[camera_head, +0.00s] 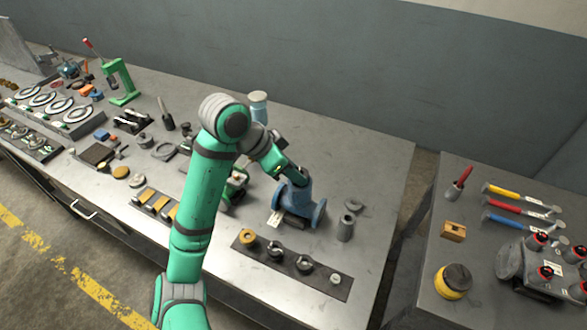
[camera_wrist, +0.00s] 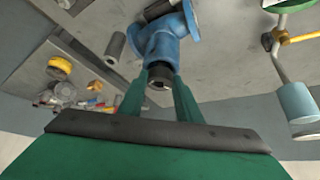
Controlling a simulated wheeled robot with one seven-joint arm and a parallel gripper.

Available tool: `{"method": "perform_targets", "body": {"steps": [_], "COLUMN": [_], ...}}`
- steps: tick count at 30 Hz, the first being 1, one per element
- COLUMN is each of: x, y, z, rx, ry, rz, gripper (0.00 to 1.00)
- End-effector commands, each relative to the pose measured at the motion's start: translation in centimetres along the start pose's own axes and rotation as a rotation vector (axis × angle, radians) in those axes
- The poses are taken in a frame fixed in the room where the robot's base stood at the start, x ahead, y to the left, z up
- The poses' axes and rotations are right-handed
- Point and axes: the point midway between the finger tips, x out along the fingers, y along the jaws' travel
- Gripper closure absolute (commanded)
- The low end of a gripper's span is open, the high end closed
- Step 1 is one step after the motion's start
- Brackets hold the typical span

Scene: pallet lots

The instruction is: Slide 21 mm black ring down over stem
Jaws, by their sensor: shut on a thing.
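The blue valve body (camera_head: 300,205) stands on the bench with its flanges to the sides. It also shows in the wrist view (camera_wrist: 166,45). My gripper (camera_wrist: 161,82) is shut on a small black ring (camera_wrist: 160,86), which sits between the green fingertips. In the head view my gripper (camera_head: 298,174) is right at the top of the valve. The ring is at the valve's top end, in line with it. The stem is hidden by the ring and fingers, so I cannot tell how far the ring is over it.
A dark tray (camera_head: 318,281) with several small parts lies in front of the valve. A grey cylinder (camera_head: 345,228) and a grey round part (camera_head: 353,204) stand to its right. A green device (camera_head: 235,185) is close on the left. The bench's right end is clear.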

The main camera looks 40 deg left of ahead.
Motion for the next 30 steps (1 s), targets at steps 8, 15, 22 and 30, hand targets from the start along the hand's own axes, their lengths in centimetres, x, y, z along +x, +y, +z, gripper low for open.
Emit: {"method": "perform_targets", "body": {"steps": [8,15,22,30], "x": [0.53,0.71,0.70,0.75], "y": [0.05,0.05,0.04,0.10], "z": [0.34,0.45,0.44,0.37], "rx": [0.001,0.001,0.001,0.002], "ry": [0.000,0.000,0.000,0.000], "rz": [0.001,0.001,0.001,0.002], "gripper": [0.94,0.94,0.47,0.35]}}
